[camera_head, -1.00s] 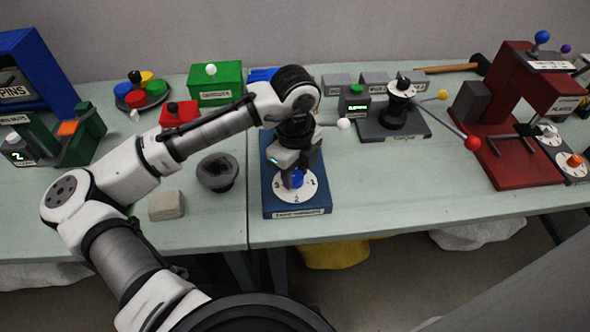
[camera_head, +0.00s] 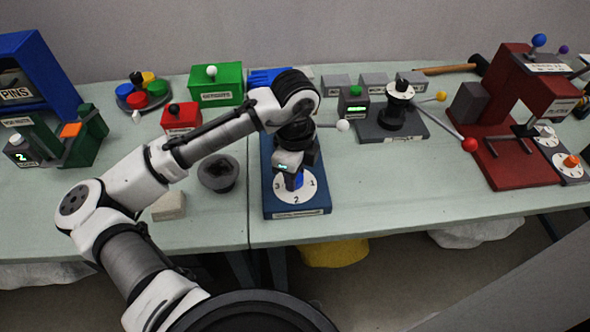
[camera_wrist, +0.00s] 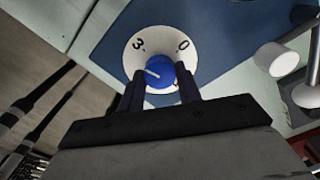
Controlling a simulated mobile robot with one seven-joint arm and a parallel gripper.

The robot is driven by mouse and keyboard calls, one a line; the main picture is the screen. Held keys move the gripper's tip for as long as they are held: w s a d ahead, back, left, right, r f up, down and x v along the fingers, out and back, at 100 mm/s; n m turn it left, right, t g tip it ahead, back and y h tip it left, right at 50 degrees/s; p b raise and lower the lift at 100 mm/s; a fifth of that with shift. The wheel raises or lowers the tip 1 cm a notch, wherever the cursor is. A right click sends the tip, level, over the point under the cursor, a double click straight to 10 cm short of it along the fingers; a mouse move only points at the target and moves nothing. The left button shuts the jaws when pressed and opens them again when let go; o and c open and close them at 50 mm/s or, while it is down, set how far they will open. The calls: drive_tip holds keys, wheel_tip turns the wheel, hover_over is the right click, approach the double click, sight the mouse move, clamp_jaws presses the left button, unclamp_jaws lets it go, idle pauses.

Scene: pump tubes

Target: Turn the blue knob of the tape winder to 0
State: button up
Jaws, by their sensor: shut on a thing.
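The blue knob (camera_head: 299,180) sits on a white round dial (camera_head: 304,193) on a dark blue base (camera_head: 268,203). Marks 3, 2 and 1 show on the dial in the head view; 0 is hidden there behind my gripper (camera_head: 293,180). In the wrist view, the knob (camera_wrist: 160,70) has a short white line pointing left, away from the 0 and a little below the 3. My gripper (camera_wrist: 160,88) is shut on the knob from above, one finger on each side. The dial (camera_wrist: 160,42) shows 3 and 0 clearly. The base's front label is too small to read.
A white-ended lever (camera_head: 343,125) sticks out right of my gripper. A dark bowl (camera_head: 218,172) stands left of the base.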

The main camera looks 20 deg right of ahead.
drive_tip(key=shift+r+n+p, duration=0.2)
drive_tip(key=shift+n+p, duration=0.4)
drive_tip(key=shift+n, duration=0.3)
drive_tip(key=shift+f+n, duration=0.2)
drive_tip(key=shift+n, duration=0.7)
drive_tip(key=shift+p, duration=0.3)
drive_tip(key=shift+r+n+p, duration=0.2)
drive_tip(key=shift+n+p, duration=0.35)
drive_tip(key=shift+n, duration=0.45)
drive_tip(key=shift+f+n, duration=0.15)
drive_tip(key=shift+n, duration=0.55)
